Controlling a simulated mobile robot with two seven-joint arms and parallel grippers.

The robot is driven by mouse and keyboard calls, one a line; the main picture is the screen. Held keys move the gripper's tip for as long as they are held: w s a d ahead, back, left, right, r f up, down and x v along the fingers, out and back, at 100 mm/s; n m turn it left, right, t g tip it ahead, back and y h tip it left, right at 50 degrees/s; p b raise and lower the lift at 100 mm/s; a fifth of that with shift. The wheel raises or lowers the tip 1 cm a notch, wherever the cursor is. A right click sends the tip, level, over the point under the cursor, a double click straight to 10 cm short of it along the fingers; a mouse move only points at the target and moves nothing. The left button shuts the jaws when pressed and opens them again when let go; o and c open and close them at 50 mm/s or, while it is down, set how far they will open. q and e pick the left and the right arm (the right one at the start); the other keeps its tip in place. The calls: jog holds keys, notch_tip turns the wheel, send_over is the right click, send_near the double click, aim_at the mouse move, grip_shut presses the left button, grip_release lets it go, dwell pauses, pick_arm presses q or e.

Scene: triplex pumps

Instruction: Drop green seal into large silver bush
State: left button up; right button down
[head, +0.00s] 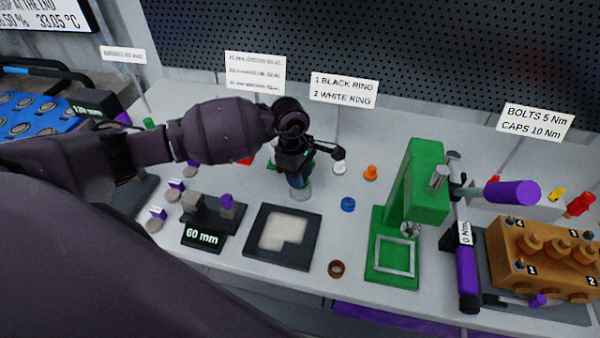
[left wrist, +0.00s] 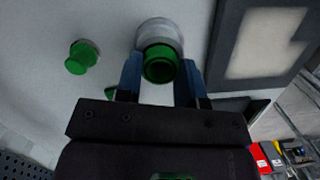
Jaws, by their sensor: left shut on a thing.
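My left gripper (head: 297,177) is shut on a green seal, a short ring-like piece that shows between the blue fingertips (left wrist: 160,80) in the left wrist view, where the seal (left wrist: 160,67) appears hollow. The large silver bush (head: 301,194) stands upright on the table just below the fingertips. In the left wrist view the bush (left wrist: 161,33) lies right behind the held seal, in line with it. I cannot tell whether the seal touches the bush or sits partly in it. A second green piece (left wrist: 82,57) stands apart on the table. My right gripper is out of view.
A black-framed pad (head: 255,252) lies in front of the bush. A blue ring (head: 348,205), a white ring (head: 339,168), an orange piece (head: 371,173) and a brown ring (head: 337,269) lie around. A green press (head: 417,190) stands to the right.

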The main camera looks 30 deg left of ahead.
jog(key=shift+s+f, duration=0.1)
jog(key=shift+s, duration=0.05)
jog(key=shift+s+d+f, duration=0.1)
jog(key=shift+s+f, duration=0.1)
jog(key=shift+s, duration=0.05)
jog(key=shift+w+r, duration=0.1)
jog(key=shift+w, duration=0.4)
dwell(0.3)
pick_arm(q)
jog(key=shift+b, duration=0.3)
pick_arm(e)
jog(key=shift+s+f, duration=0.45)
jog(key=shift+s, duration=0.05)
pick_arm(q)
jog(key=o, duration=0.7)
jog(key=shift+o, duration=1.3)
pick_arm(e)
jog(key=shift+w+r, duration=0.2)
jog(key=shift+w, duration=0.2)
